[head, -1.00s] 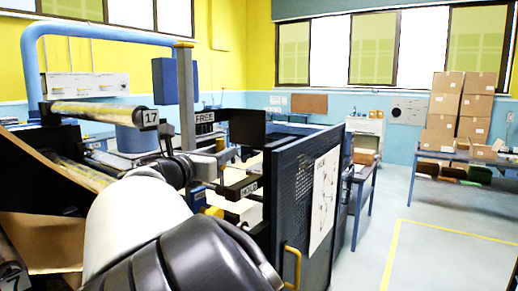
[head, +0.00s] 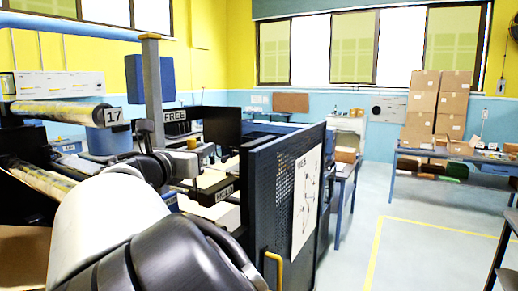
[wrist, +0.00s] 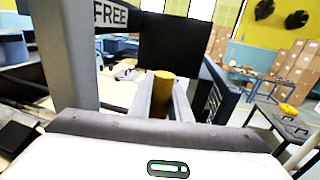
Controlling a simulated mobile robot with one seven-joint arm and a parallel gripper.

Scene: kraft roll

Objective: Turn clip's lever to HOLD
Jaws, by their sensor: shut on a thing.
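My gripper (wrist: 163,102) has its two grey fingers on either side of a brass-coloured upright knob (wrist: 162,82), which appears to be the clip's lever end. It is shut on this knob. In the head view my gripper (head: 205,152) is small and partly hidden by my own arm. The FREE label (head: 175,115) is above and left of it, on a dark bar, and also shows at the top left of the wrist view (wrist: 110,14). The HOLD label (head: 224,193) is on a lower bar to the right. The rest of the lever is hidden.
A dark perforated panel (head: 262,200) with a yellow handle stands close on the right. A roller marked 17 (head: 60,112) and a grey post (head: 152,80) are on the left. Open floor (head: 420,235) lies beyond the panel. Stacked boxes (head: 420,105) are far right.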

